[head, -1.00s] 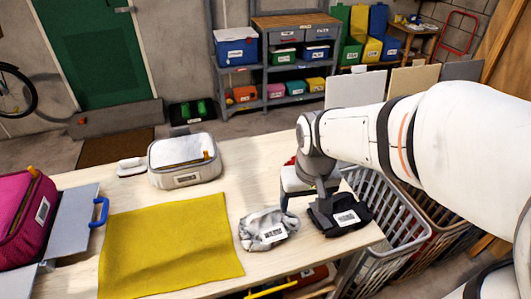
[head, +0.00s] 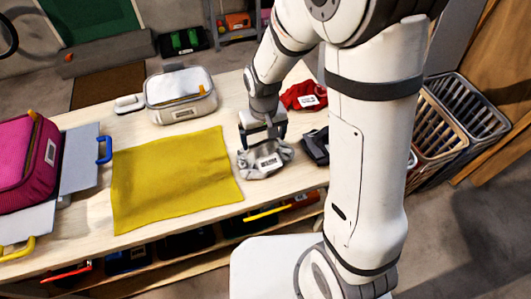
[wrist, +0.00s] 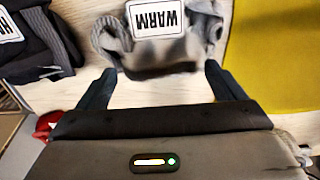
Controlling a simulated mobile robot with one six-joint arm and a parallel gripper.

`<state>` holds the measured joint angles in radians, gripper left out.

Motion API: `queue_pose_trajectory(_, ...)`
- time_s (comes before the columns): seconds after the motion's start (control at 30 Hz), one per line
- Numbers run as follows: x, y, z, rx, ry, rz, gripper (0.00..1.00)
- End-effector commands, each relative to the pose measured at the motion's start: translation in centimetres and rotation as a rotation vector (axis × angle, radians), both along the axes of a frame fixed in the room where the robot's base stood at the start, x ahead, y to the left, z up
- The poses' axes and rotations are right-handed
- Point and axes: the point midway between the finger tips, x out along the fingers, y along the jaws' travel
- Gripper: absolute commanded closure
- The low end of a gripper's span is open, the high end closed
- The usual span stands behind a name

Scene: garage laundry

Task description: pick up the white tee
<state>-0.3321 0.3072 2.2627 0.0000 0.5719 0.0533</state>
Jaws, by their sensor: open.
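A crumpled pale grey garment (head: 263,160) with a white label lies on the table, right of the yellow cloth. No plainly white tee stands out; this is the palest garment. In the wrist view its label reads WARM upside down, and the garment (wrist: 160,58) lies just beyond and partly between the fingertips. My gripper (head: 264,142) is open and low, at the garment's far side in the head view. In the wrist view its two dark fingers (wrist: 160,78) are spread with bare table between them. Whether they touch the fabric I cannot tell.
A black labelled garment (head: 315,147) lies to the right, partly hidden by my arm. A red garment (head: 303,96) lies behind. The yellow cloth (head: 172,180) is flat on the left. A pale case (head: 180,96) stands behind it. Baskets (head: 467,105) stand beyond the table at right.

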Motion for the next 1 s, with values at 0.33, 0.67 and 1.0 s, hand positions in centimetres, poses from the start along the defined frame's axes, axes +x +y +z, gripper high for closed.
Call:
queue_pose_trajectory(0.33,0.0,0.0,-2.0,0.0,0.0,0.0,0.11)
queue_pose_trajectory(0.67,0.0,0.0,-2.0,0.0,0.0,0.0,0.3)
queue_pose_trajectory(1.0,-0.1,0.0,-2.0,0.0,0.0,0.001,0.58)
